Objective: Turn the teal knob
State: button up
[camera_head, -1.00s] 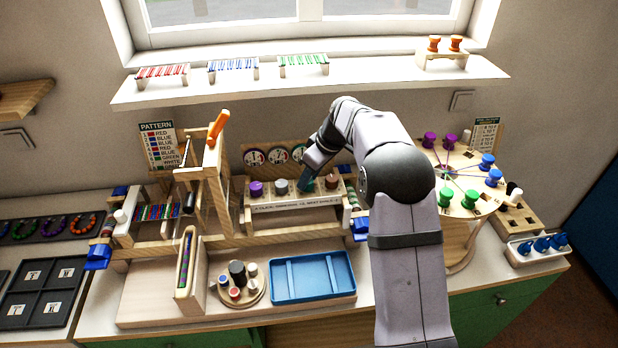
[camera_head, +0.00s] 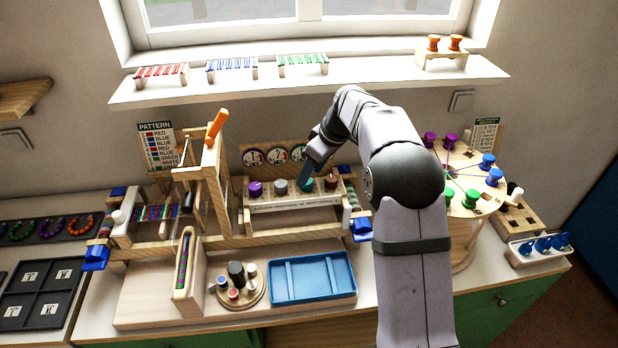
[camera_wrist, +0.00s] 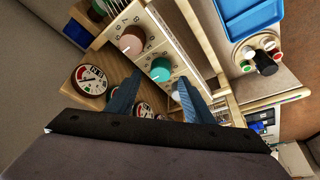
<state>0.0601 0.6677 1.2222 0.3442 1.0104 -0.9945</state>
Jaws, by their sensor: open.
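The teal knob (camera_wrist: 160,70) is a round dial on the white front of a wooden frame, with marks around it. It stands between a brown knob (camera_wrist: 132,40) and a grey knob (camera_wrist: 178,92). My gripper (camera_wrist: 159,80) is open, with one blue finger toward each side of the teal knob; I cannot tell how deep the fingertips reach. In the head view the teal knob (camera_head: 307,186) shows just below my gripper (camera_head: 305,174), partly hidden by it.
A purple knob (camera_head: 255,189) ends the row at left. Round dials (camera_head: 253,157) stand behind the knobs. A blue tray (camera_head: 311,296) lies in front. A wooden loom with an orange handle (camera_head: 217,127) stands left, and a wheel with coloured spools (camera_head: 460,152) stands right.

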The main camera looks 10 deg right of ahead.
aim_at(317, 193)
jog(key=shift+b+v, duration=0.5)
jog(key=shift+v, duration=1.85)
jog(key=s+f+m+g+h, duration=0.1)
jog(key=s+f+m, duration=0.2)
jog(key=s, duration=0.8)
jog(key=s+d+f+m+g+h, duration=0.1)
jog(key=s+f+m, duration=0.2)
jog(key=s, duration=0.9)
jog(key=s+d+f+m+g+h, duration=0.1)
jog(key=s+f+m, duration=0.2)
jog(key=s+f, duration=0.4)
jog(key=s, duration=0.4)
jog(key=shift+s+d, duration=0.2)
dwell(2.0)
